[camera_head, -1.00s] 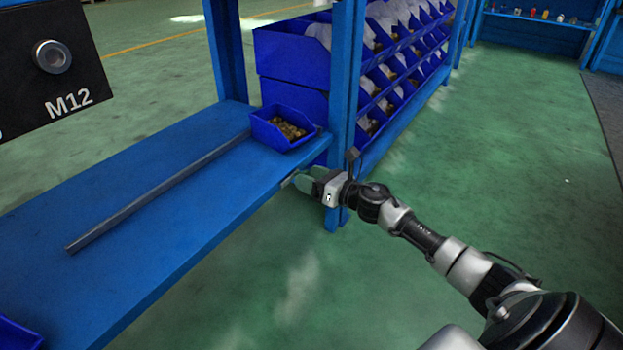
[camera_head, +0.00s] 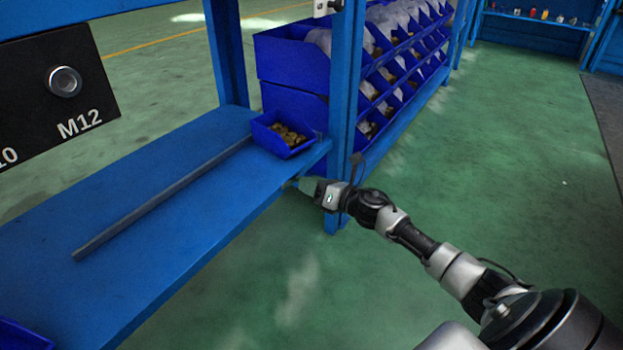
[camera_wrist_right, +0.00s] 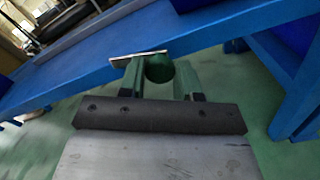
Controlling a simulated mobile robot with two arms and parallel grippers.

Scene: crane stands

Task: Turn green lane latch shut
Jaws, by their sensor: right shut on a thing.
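The green latch shows in the right wrist view as a round green knob (camera_wrist_right: 160,69) below the front edge of the blue shelf. A thin pale metal strip (camera_wrist_right: 138,54) lies across just above it. My right gripper (camera_wrist_right: 159,80) has its two greenish fingers on either side of the knob and is shut on it. In the head view my right gripper (camera_head: 306,185) is at the shelf's front edge, close to the blue post. The latch is too small and covered there to make out its angle. My left gripper is not in view.
The blue shelf (camera_head: 150,225) carries a long grey bar (camera_head: 165,196) and a small blue bin (camera_head: 284,146) of brass-coloured parts. A blue upright post (camera_head: 342,110) stands right beside my gripper. A rack of blue bins (camera_head: 400,60) is behind it. The green floor to the right is clear.

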